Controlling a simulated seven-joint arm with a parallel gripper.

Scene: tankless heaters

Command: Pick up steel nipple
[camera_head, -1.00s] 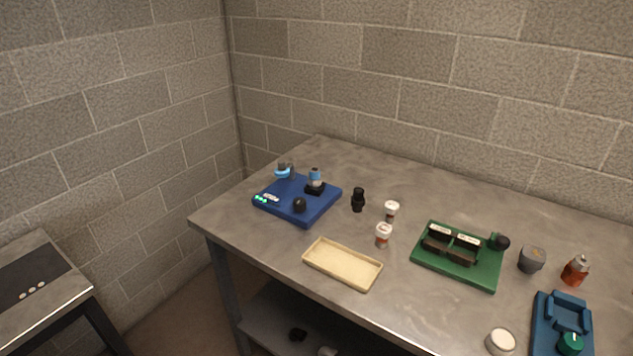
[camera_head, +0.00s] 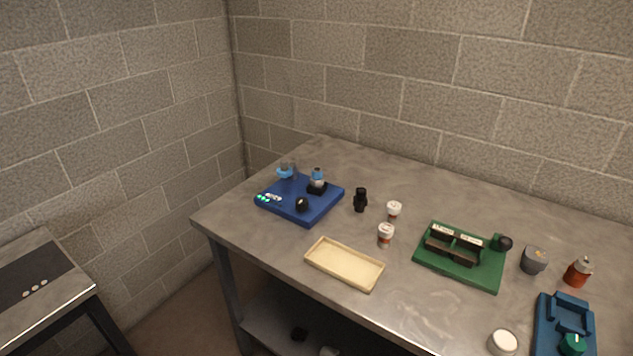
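I cannot tell for sure which part is the steel nipple. A grey part (camera_head: 533,260) stands on the table at the right, beside the green fixture (camera_head: 486,278). A blue fixture board (camera_head: 320,206) at the back left carries a blue-and-grey part (camera_head: 317,179), a pale blue fitting (camera_head: 286,171) and a black knob (camera_head: 302,204). A black fitting (camera_head: 360,200) stands upright to the right of that board. My gripper is not in view.
An empty cream tray (camera_head: 345,264) lies near the front edge of the grey table (camera_head: 240,219). Two white-capped bottles (camera_head: 386,235) stand behind it. An orange-red bottle (camera_head: 578,272), a dark blue fixture (camera_head: 552,322) and a white round jar (camera_head: 503,342) are at the right.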

